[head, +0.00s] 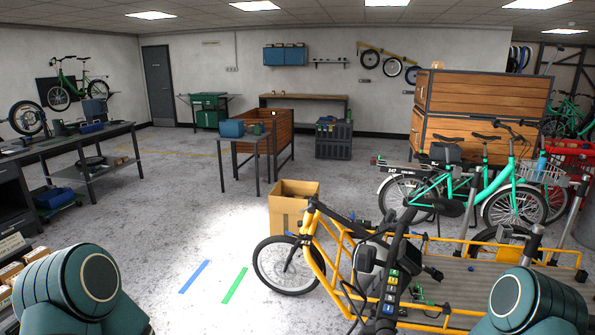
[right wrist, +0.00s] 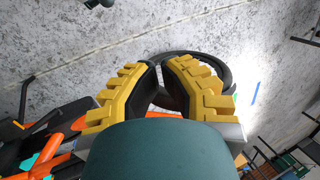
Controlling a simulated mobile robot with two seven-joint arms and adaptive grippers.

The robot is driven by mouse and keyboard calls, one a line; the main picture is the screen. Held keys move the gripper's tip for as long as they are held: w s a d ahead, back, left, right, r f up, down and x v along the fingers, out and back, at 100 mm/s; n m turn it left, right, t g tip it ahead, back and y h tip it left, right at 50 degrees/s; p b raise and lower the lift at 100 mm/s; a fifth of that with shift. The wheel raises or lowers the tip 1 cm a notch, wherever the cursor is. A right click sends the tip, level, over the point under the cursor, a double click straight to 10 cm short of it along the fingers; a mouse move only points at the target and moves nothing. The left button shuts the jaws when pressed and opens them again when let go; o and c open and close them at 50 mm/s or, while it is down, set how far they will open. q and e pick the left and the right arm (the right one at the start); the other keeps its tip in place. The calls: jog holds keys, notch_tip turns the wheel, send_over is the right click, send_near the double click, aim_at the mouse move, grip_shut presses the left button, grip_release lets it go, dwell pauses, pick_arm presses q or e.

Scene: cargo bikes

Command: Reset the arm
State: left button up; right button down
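My right gripper (right wrist: 162,72) shows large in the right wrist view, with yellow stepped fingers and black inner pads. Its fingertips lean close together. A black curved, ring-like thing (right wrist: 219,62) shows behind the right-hand finger, above or against the pale floor. The fingers partly hide it, and I cannot tell whether they grip it. Neither gripper shows in the head view; only rounded teal parts of my own arms show at its bottom left and bottom right.
A yellow cargo bike (head: 312,250) stands close in front, right of centre. Teal bikes (head: 480,187) stand behind it. A cardboard box (head: 287,220) stands beyond its front wheel. A workbench (head: 85,152) runs along the left. Floor by the blue strip (head: 194,276) and green strip (head: 234,286) is clear.

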jog(key=w+a+r+n+t, duration=0.1)
jog(key=w+a+r, duration=0.2)
jog(key=w+r, duration=0.1)
jog(key=shift+w+r+n+t, duration=0.2)
jog(key=shift+n+t, duration=0.1)
jog(key=shift+n, duration=0.1)
dwell(1.2)
